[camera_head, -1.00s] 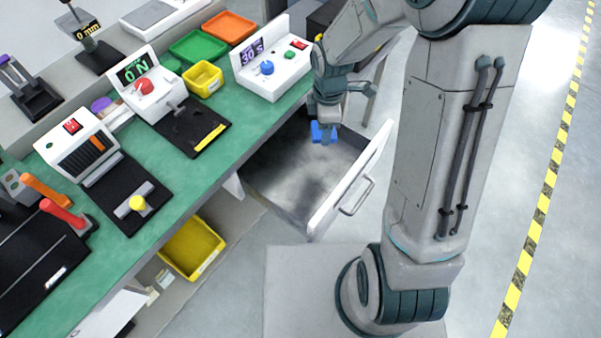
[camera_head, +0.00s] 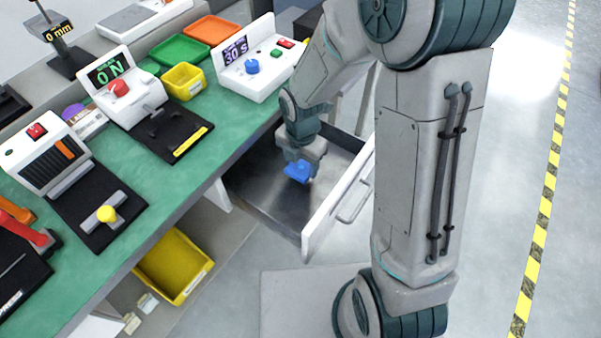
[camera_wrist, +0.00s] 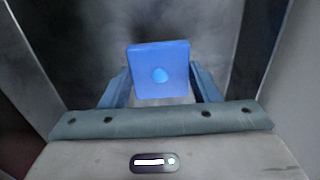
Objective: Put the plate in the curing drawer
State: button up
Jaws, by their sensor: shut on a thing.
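The plate (camera_head: 298,171) is a small blue square piece with a round boss in its middle, seen close up in the wrist view (camera_wrist: 172,62). My gripper (camera_head: 302,160) is shut on it, with one finger on each side of it in the wrist view (camera_wrist: 160,90). The curing drawer (camera_head: 338,205) is a grey metal drawer, pulled open from under the green bench. My gripper holds the plate over or within the drawer's opening. Whether the plate touches the drawer floor cannot be told.
The green bench (camera_head: 204,187) carries a timer box (camera_head: 255,62) reading 30 s, a box reading 0 N (camera_head: 122,82), and orange, green and yellow trays. A yellow bin (camera_head: 172,266) stands under the bench. The drawer front with its handle (camera_head: 354,203) lies close to my arm.

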aim_at(301, 167)
jog(key=shift+f+b, duration=0.5)
jog(key=shift+f, duration=1.35)
jog(key=shift+f, duration=0.2)
jog(key=o, duration=1)
jog(key=shift+r, duration=0.15)
notch_tip(301, 167, up, 12)
jog(key=p, duration=0.3)
jog(key=shift+d+r, duration=0.1)
jog(key=shift+r, duration=0.05)
